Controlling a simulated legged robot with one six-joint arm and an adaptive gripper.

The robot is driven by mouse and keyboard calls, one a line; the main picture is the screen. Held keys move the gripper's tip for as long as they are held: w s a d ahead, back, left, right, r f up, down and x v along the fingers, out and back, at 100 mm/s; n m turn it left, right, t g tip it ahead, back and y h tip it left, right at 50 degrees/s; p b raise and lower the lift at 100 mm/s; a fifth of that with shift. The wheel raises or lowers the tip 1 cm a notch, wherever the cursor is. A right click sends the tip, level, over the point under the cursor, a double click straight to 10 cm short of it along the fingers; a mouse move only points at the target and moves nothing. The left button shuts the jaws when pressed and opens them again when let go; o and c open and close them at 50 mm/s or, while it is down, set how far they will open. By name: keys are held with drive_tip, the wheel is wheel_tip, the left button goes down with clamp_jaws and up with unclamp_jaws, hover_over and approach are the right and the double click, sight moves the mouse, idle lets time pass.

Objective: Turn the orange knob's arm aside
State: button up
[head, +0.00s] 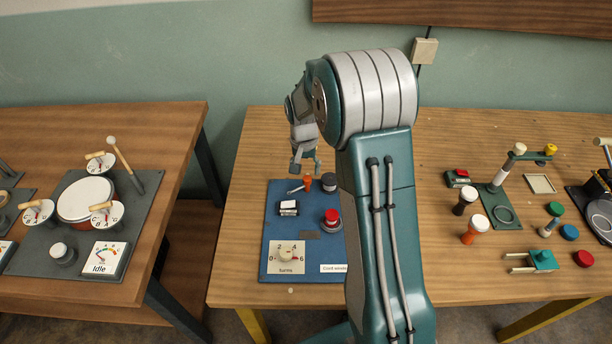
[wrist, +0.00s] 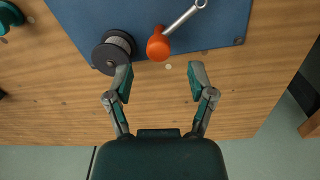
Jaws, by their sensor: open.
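The orange knob (head: 308,180) stands near the far edge of the blue board (head: 275,222). Its metal arm (head: 295,190) points left and toward the near side in the head view. In the wrist view the orange knob (wrist: 158,46) has its arm (wrist: 182,19) running up and right to a small ring end. My gripper (head: 306,168) is above the board's far edge. In the wrist view my gripper (wrist: 160,70) is open and empty, its fingertips just below the knob and apart from it, one to each side.
A dark spool (wrist: 115,50) stands close left of the knob, by my left fingertip. The board also holds a red button (head: 331,217), a black-and-white switch (head: 288,207) and a dial (head: 287,256). Bare wood (wrist: 240,90) lies right of my gripper.

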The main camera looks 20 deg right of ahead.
sight(304, 178)
wheel_tip(304, 178, up, 8)
drive_tip(key=shift+a, duration=0.2)
idle(0.4)
drive_tip(key=s+a+r+n+t, duration=0.2)
drive_tip(key=s+a+r, duration=0.1)
drive_tip(key=s+r, duration=0.4)
drive_tip(key=s+a+r+n+t, duration=0.2)
drive_tip(key=s+r, duration=0.1)
drive_tip(key=s, duration=0.7)
drive_tip(key=s+a+r+n+t, duration=0.1)
drive_tip(key=s+a+r+n, duration=0.1)
drive_tip(key=s, duration=0.8)
drive_tip(key=shift+s+a+r+t, duration=0.15)
drive_tip(key=shift+a+r+t, duration=0.3)
drive_tip(key=shift+r, duration=0.4)
